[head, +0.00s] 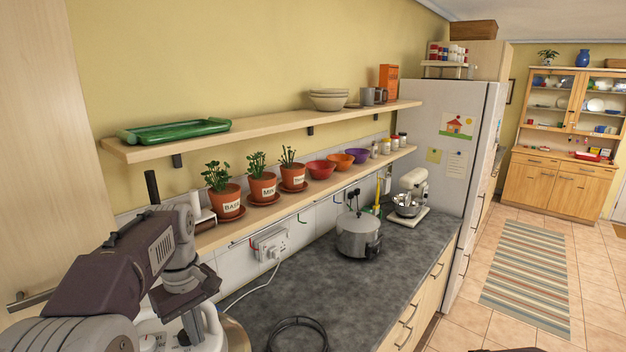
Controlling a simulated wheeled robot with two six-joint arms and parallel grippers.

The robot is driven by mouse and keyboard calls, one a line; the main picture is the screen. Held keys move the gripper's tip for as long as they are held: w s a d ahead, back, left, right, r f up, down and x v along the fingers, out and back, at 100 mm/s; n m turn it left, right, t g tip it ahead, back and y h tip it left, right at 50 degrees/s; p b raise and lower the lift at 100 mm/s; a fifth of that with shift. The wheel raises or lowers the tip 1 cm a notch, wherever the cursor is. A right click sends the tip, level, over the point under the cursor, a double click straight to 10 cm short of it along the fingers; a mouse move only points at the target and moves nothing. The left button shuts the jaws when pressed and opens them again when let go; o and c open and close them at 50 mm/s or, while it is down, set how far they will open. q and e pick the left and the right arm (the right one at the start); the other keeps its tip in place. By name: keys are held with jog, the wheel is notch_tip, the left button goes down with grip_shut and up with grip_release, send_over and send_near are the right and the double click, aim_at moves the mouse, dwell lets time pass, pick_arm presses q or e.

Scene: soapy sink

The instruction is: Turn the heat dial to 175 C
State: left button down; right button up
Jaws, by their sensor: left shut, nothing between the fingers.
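At the bottom left of the head view a white appliance (212,325) is cut off by the frame edge and partly covered by my left arm. A pale round part with a small red mark (149,343) shows beside my arm; it may be the heat dial, but its scale and setting are too small to read. My left gripper (191,322) points down over the white appliance, shut and empty. I cannot tell whether its tips touch anything. My right gripper is not in view.
A dark grey worktop (320,292) runs away to the right, mostly clear. A black coiled cable (298,322) lies in front. A grey pot-like cooker (358,236) and a stand mixer (410,195) stand further back. A low shelf (228,236) with potted herbs runs above, close to my left arm.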

pick_arm(q)
jog(key=shift+w+f, duration=0.1)
jog(key=shift+f, duration=0.25)
jog(key=shift+w, duration=0.1)
jog(key=shift+r, duration=0.1)
jog(key=shift+w+a+p, duration=0.1)
jog(key=shift+a+p, duration=0.35)
jog(key=shift+p, duration=0.05)
dwell(0.5)
jog(key=shift+a+r+p, duration=0.1)
jog(key=shift+p, duration=0.35)
jog(key=shift+s+a+p, duration=0.25)
jog(key=shift+s+p, duration=0.2)
jog(key=shift+p, duration=0.2)
jog(key=shift+s+d, duration=0.1)
jog(key=shift+s, duration=0.15)
